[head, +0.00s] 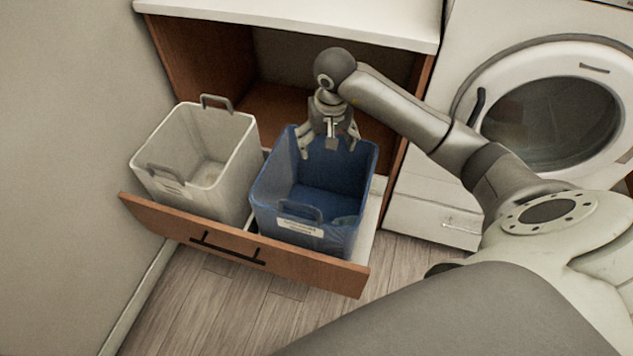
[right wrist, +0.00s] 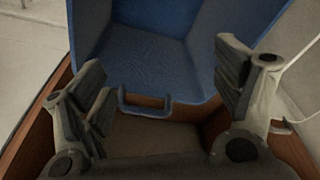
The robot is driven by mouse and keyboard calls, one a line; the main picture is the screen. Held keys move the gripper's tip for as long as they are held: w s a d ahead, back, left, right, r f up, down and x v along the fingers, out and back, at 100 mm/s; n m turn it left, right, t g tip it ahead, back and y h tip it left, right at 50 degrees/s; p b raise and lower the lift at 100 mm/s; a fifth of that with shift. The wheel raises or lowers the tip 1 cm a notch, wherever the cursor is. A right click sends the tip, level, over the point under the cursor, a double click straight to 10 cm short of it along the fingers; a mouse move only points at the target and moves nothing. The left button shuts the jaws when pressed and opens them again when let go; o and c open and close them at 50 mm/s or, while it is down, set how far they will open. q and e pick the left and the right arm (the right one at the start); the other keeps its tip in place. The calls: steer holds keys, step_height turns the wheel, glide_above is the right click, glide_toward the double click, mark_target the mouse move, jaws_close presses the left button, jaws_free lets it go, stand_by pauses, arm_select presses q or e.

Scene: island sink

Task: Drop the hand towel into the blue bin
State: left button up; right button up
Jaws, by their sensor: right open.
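The blue bin (head: 270,192) stands in the pulled-out drawer, on the right side, with a handle and a label on its front. My right gripper (head: 328,146) is above the bin's back rim, fingers pointing down. In the right wrist view the gripper (right wrist: 165,88) is open with nothing between its fingers, and the blue bin (right wrist: 150,58) with its handle lies beyond them. A small grey-green patch shows low inside the bin at its front right; I cannot tell whether it is the hand towel. No other towel is visible. My left gripper is out of view.
A white bin (head: 200,150) stands beside the blue one in the drawer (head: 300,268). The cabinet with its white top (head: 300,18) overhangs behind. A washing machine (head: 440,205) is at the right, a wall at the left. Wooden floor (head: 200,310) lies open in front.

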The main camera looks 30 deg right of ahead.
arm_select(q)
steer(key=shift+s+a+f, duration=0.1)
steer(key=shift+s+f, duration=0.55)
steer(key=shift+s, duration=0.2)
arm_select(e)
step_height(320, 180, up, 8)
steer(key=s, duration=0.1)
steer(key=shift+a+r, duration=0.15)
steer(key=shift+r, duration=0.05)
arm_select(q)
steer(key=shift+p, duration=0.3)
arm_select(e)
steer(key=shift+s, duration=0.1)
